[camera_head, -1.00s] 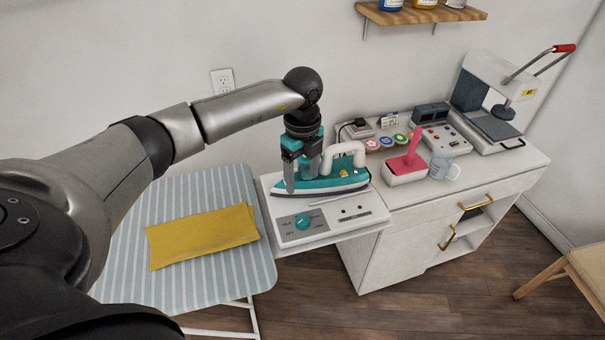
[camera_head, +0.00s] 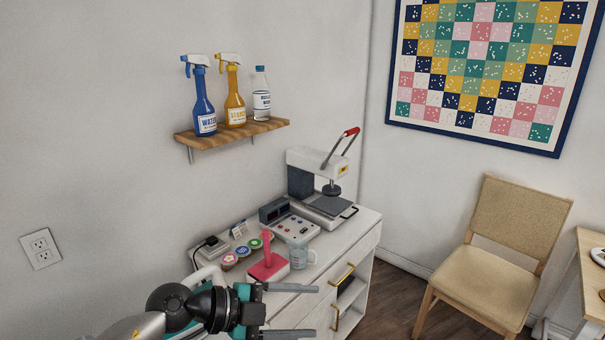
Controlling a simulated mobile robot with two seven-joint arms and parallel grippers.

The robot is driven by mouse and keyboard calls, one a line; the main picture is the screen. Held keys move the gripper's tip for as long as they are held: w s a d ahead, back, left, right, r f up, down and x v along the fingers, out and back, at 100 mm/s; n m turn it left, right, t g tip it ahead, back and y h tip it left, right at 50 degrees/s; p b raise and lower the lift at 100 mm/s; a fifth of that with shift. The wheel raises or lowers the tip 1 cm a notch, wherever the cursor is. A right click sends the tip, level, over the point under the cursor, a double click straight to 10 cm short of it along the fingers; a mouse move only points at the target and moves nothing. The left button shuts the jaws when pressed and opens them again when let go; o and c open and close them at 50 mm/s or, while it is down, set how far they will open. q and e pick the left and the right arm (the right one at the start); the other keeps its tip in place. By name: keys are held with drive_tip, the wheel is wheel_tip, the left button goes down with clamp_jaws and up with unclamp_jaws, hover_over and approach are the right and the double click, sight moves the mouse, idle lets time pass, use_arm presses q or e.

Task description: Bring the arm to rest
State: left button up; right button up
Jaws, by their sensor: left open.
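My left gripper (camera_head: 300,311) is at the bottom centre of the head view. Its two fingers point right and are spread apart, with nothing between them. It is in front of the white cabinet (camera_head: 362,257). My left arm comes in from the bottom left edge. The iron's white handle (camera_head: 207,274) shows just behind the gripper, and most of the iron is hidden. My right gripper is not in view.
A pink-red box with an upright part (camera_head: 268,268) and a clear cup (camera_head: 299,256) stand on the cabinet near the gripper. A heat press (camera_head: 325,190) stands farther back. A wall shelf (camera_head: 235,130) holds several bottles. A chair (camera_head: 490,270) is at right.

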use_arm(q)
wheel_tip(320, 180, up, 10)
drive_tip(key=w+n+t+h, duration=0.1)
drive_tip(key=w+n+t, duration=0.1)
drive_tip(key=n+t, duration=0.7)
drive_tip(key=a+f+n+t+y, duration=0.5)
drive_tip(key=a+n+y, duration=0.6)
drive_tip(key=a+y, duration=0.1)
drive_tip(key=s+a+f+n+g+y, duration=0.3)
drive_tip(key=s+a+f+g, duration=0.2)
drive_tip(key=s+f+g, duration=0.5)
drive_tip(key=s+d+f+g+h, duration=0.15)
drive_tip(key=s+f, duration=0.25)
drive_tip(key=s, duration=0.4)
drive_tip(key=s+f+g, duration=0.3)
drive_tip(key=s+f, duration=0.1)
drive_tip(key=s, duration=0.4)
wheel_tip(320, 180, down, 28)
drive_tip(key=s+g+b, duration=0.1)
drive_tip(key=g+b, duration=0.1)
drive_tip(key=b, duration=0.5)
drive_tip(key=s+a+f+b, duration=0.1)
drive_tip(key=s+f+b, duration=0.2)
drive_tip(key=s+f, duration=0.5)
drive_tip(key=s+a+f+b, duration=0.2)
drive_tip(key=s+f, duration=0.5)
drive_tip(key=f, duration=0.6)
drive_tip(key=shift+s+f+m+g+b, duration=0.25)
drive_tip(key=shift+s+m+g+b, duration=0.15)
drive_tip(key=shift+b, duration=0.4)
